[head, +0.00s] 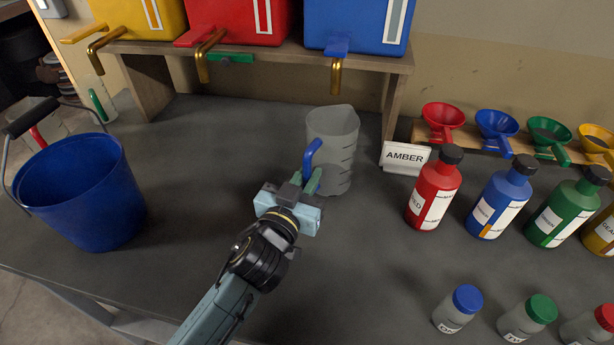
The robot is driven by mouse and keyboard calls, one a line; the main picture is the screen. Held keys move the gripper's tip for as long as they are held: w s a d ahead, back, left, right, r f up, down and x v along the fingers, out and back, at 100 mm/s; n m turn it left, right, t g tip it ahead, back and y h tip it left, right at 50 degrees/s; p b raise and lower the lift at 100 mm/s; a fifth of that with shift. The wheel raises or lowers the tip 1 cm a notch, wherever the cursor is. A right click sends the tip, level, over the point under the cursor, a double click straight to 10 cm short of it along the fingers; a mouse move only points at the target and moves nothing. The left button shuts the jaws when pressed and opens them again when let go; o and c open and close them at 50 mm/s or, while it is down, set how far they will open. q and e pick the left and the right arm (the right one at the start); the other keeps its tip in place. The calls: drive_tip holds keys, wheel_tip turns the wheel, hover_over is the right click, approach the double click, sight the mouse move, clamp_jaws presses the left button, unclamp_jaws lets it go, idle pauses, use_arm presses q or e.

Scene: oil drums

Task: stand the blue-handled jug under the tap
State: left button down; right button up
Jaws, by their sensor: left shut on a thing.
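The clear grey jug (338,138) with a blue handle (311,158) is upright at the middle of the bench. My left gripper (311,182) is shut on the lower part of this handle, at the jug's near left side. The jug is in front of the rack, below and nearer than the blue drum's brass tap (337,75). I cannot tell whether its base touches the bench. The red drum's tap (203,62) and the yellow drum's tap (96,55) are further left. My right gripper is not in view.
A blue bucket (85,195) stands at left, with a green-handled jug (103,106) behind it. An AMBER card (405,158) is right of the jug. Bottles such as the red one (434,192), funnels and small jars fill the right. The bench (225,140) left of the jug is clear.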

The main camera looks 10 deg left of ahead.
use_arm(q)
drive_tip(key=shift+f+b, duration=0.3)
drive_tip(key=shift+f, duration=0.15)
drive_tip(key=c, duration=1.4)
unclamp_jaws()
drive_tip(key=shift+f, duration=0.2)
drive_tip(key=shift+r, duration=0.25)
drive_tip(key=shift+r+p, duration=0.5)
drive_tip(key=shift+p, duration=0.15)
drive_tip(key=s+a+b, duration=0.1)
drive_tip(key=s+a, duration=0.1)
drive_tip(key=s, duration=0.9)
drive_tip(key=shift+s+a, duration=0.2)
drive_tip(key=shift+s, duration=0.15)
drive_tip(key=shift+r, duration=0.15)
